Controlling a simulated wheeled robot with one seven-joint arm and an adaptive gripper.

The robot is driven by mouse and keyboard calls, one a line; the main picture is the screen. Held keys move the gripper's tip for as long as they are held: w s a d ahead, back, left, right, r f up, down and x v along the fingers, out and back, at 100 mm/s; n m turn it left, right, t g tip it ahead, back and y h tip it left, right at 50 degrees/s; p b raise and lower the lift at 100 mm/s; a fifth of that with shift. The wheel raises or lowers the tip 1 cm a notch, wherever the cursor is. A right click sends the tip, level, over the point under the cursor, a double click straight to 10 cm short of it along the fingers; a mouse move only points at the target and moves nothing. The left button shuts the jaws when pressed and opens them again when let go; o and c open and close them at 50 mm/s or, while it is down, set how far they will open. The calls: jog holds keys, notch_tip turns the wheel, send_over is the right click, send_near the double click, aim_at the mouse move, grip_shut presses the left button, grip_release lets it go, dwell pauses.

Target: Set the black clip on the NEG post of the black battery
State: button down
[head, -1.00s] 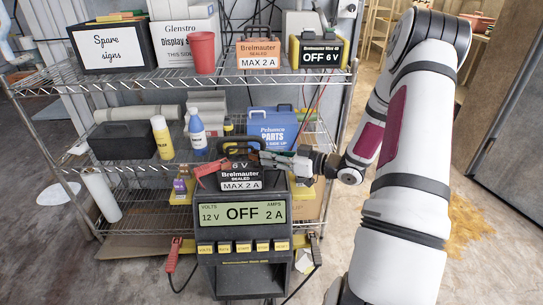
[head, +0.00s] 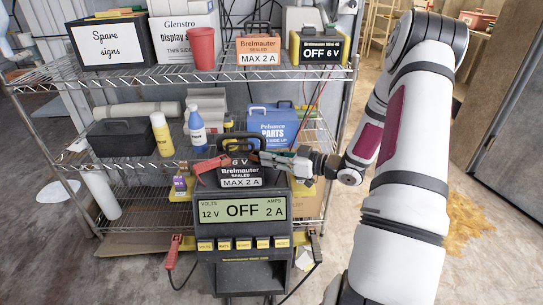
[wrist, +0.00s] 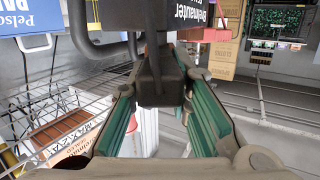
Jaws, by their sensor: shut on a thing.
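The black battery (head: 241,178), labelled 6 V, Brelmauter and MAX 2 A, stands on top of the charger (head: 206,220), whose display reads 12 V, OFF and 2 A. A red clip (head: 209,166) is at the battery's top left. My gripper (head: 284,161) is at its top right, shut on the black clip (wrist: 160,82). In the wrist view the clip sits between the green-padded fingers, close to the battery (wrist: 183,12). The NEG post is hidden, so I cannot tell whether the clip is around it or beside it.
A wire shelf (head: 200,75) stands behind the charger. It holds an orange battery (head: 258,50), a red cup (head: 203,48), a blue parts box (head: 272,125) and bottles. A red-handled clamp (head: 173,246) is at the charger's left.

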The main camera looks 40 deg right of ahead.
jog(key=shift+f, duration=0.6)
jog(key=c, duration=1.4)
grip_release()
jog(key=shift+s+d, duration=0.1)
jog(key=v, duration=1.1)
jog(key=shift+s, duration=0.3)
jog(key=shift+d+r, duration=0.1)
jog(key=shift+d, duration=0.05)
